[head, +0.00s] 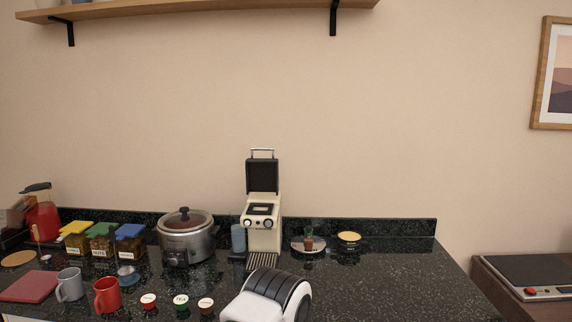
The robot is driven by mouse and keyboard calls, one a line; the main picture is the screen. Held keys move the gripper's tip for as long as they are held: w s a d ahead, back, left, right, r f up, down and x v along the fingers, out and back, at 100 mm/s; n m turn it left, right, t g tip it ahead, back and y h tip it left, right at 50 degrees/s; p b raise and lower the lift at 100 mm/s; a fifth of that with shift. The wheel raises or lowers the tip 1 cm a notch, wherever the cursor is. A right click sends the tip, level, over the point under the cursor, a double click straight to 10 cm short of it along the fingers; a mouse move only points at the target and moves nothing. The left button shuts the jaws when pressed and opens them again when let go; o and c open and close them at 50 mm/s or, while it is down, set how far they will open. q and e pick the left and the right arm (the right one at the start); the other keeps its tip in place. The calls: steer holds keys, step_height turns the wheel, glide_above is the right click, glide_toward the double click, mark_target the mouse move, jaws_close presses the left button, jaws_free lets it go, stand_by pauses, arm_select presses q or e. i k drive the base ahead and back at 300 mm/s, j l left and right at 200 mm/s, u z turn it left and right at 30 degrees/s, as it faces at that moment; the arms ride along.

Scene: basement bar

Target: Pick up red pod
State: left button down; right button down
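Neither of my grippers shows in the head view.
A cream coffee machine (263,232) with its lid up stands behind the pods, beside a slow cooker (186,240). A grey mug (69,285) stands left of the red mug. A rounded white-and-black object (270,297) fills the front centre. The counter's right side is clear.

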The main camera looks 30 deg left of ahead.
mark_target(148, 300)
steer(key=u, duration=1.9)
